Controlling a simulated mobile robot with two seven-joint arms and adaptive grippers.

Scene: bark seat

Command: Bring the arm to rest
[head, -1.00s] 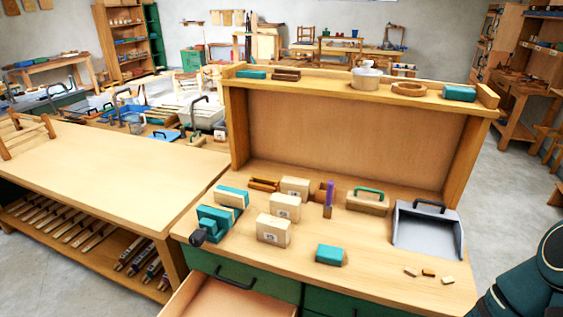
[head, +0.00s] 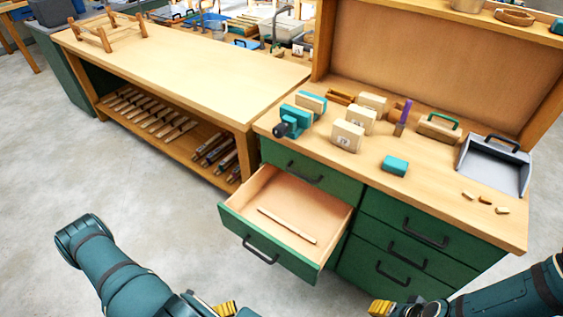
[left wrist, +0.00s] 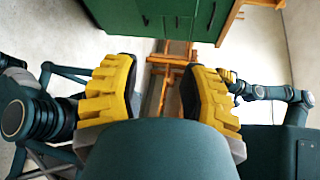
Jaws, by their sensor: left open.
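My left gripper (head: 225,310) shows only its yellow fingertip at the bottom edge of the head view, low over the floor in front of the bench. In the left wrist view its two yellow ridged pads (left wrist: 160,95) stand wide apart with nothing between them. My right gripper (head: 382,307) shows a yellow fingertip at the bottom of the head view, and its yellow part also shows small in the left wrist view (left wrist: 228,76). Its jaw opening is unclear. Both arms are bent low and clear of the bench.
A green-fronted drawer (head: 265,255) stands pulled out, with a thin wooden strip (head: 287,225) inside. The workbench top (head: 440,195) carries blocks (head: 348,136), a teal vise (head: 296,120) and a grey dustpan (head: 495,168). A long wooden table (head: 190,70) stands left. The left floor is free.

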